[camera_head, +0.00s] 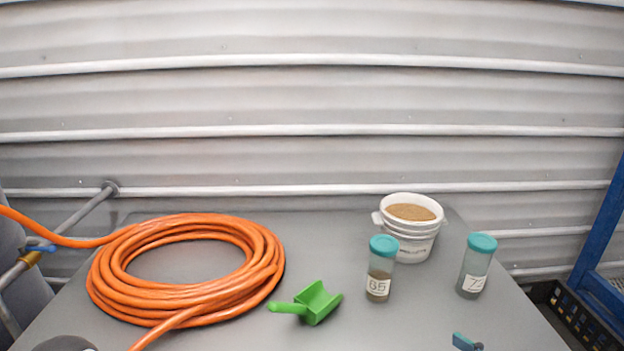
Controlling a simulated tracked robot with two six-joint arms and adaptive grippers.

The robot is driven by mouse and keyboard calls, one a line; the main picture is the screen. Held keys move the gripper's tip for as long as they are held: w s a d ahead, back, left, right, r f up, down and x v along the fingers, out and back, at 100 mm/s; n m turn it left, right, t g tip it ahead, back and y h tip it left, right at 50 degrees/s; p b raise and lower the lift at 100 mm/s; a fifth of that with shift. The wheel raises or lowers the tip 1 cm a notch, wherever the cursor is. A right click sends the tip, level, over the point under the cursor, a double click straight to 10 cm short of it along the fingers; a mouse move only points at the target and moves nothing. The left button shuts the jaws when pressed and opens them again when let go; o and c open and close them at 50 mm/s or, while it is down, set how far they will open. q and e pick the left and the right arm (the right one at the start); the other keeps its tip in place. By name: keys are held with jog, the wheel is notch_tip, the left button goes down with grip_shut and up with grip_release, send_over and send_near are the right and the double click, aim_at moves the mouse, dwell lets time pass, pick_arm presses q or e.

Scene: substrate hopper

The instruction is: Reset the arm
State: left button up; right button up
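Neither of my grippers can be made out in the head view. A dark rounded shape is cut off at the bottom left edge, and I cannot tell what it is. On the grey table (330,240) lies a green scoop (316,302), its handle pointing left. A white bucket (412,250) holding brown granular material stands upright at the back right. A clear jar with a teal lid (381,246) and a label reading about 65 stands in front of it, with brown material low inside. A second teal-lidded jar (475,268) stands to the right.
A large coil of orange hose (185,268) covers the table's left side, with one end running off left. A small blue-teal item (464,342) is at the front edge. A dark crate (578,315) and a blue frame (602,220) are at right. A corrugated wall stands behind.

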jog(key=s+a+f+m+g+h, duration=0.1)
jog(key=a+f+m+g, duration=0.15)
jog(key=f, duration=0.85)
jog(key=s+a+f+m+g+h, duration=0.15)
jog(key=f+g, duration=0.25)
jog(key=f, duration=0.6)
jog(key=s+a+f+m+g, duration=0.1)
jog(key=s+a+f+g, duration=0.1)
jog(key=s+f, duration=0.4)
jog(key=s+a+f+m+g, duration=0.1)
jog(key=s+a+f+g, duration=0.2)
jog(key=s+f, duration=0.4)
jog(key=shift+f+m+g, duration=0.3)
jog(key=shift+f+g, duration=0.25)
jog(key=shift+a+y, duration=0.1)
jog(key=shift+y, duration=0.15)
